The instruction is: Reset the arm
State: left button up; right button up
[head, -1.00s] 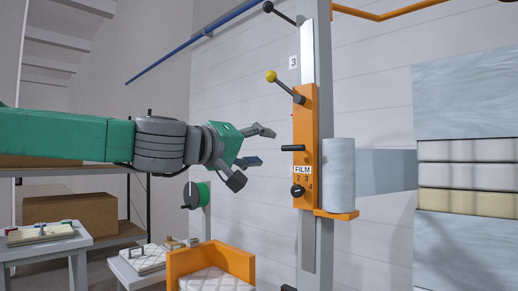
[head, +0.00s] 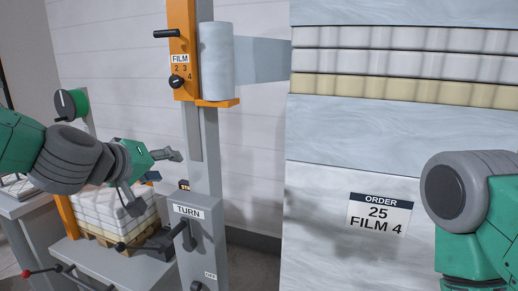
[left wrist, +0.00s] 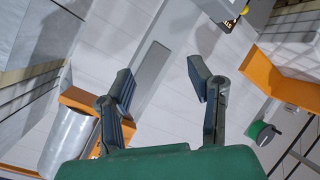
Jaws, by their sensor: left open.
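My left gripper (head: 163,168) is open and empty in the head view, in front of the white wall, above a small quilted white load and left of the grey post. In the left wrist view its two fingers (left wrist: 162,88) stand apart with nothing between them. My right arm shows at the right edge of the head view; its gripper is out of view. The orange film carriage (head: 180,48) is on the post, with a black handle, a FILM dial and a film roll (head: 216,62). A grey TURN box (head: 205,250) with a lever stands below.
A large wrapped stack (head: 390,60) fills the right, with an order card (head: 380,215) reading "25 FILM 4". The quilted load (head: 105,210) sits on a pallet at lower left, near red- and black-tipped levers. A green reel (head: 72,104) stands at the left.

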pick_arm(q)
jog(key=s+a+f+m+g+y, duration=0.15)
jog(key=s+f, duration=0.35)
jog(key=f, duration=0.5)
jog(key=s+d+f+m+g, duration=0.1)
jog(key=s+f+g, duration=0.3)
jog(key=f, duration=0.6)
jog(key=s+a+f+m+g+y, duration=0.1)
jog(key=s+f, duration=0.5)
jog(key=f, duration=0.4)
jog(key=s+a+f+m+g, duration=0.1)
jog(key=s+a+f, duration=0.1)
jog(key=s+f, duration=0.2)
jog(key=s+a+f+g+y, duration=0.1)
jog(key=s+f, duration=0.3)
jog(key=s, duration=0.7)
jog(key=s+a+f+m+g, duration=0.1)
jog(key=s+a+f+g, duration=0.2)
jog(key=s, duration=0.5)
jog(key=shift+s+f+m+y, duration=0.2)
jog(key=shift+f+m+y, duration=0.15)
jog(key=shift+f, duration=0.5)
jog(key=shift+w, duration=0.15)
